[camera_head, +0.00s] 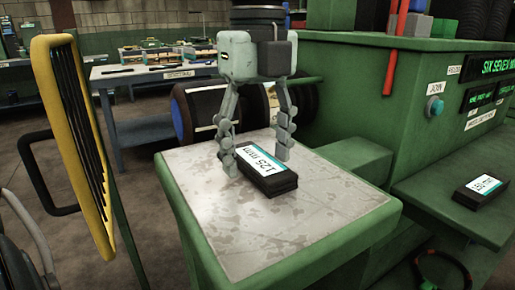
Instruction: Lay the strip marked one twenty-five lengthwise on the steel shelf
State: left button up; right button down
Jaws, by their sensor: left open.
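The strip marked 125 mm (268,172) is a black block with a white and teal label on top. It lies flat on the worn steel shelf (330,205), towards its back half, running from back left to front right. My left gripper (257,161) points down over the strip's back part. Its fingers are open, one on the left side of the strip and one at its right side. I cannot tell whether either finger touches it. Part of the strip's far end is hidden by the fingers. My right gripper is out of view.
Another black strip (484,192), its label seemingly 150 mm, lies on the green ledge (425,190) at right. A green machine (355,95) stands behind the shelf. A yellow guard frame (70,130) stands at left. The shelf's front is clear.

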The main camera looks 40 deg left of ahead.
pick_arm(q)
notch_tip(320, 180, up, 12)
dwell(0.4)
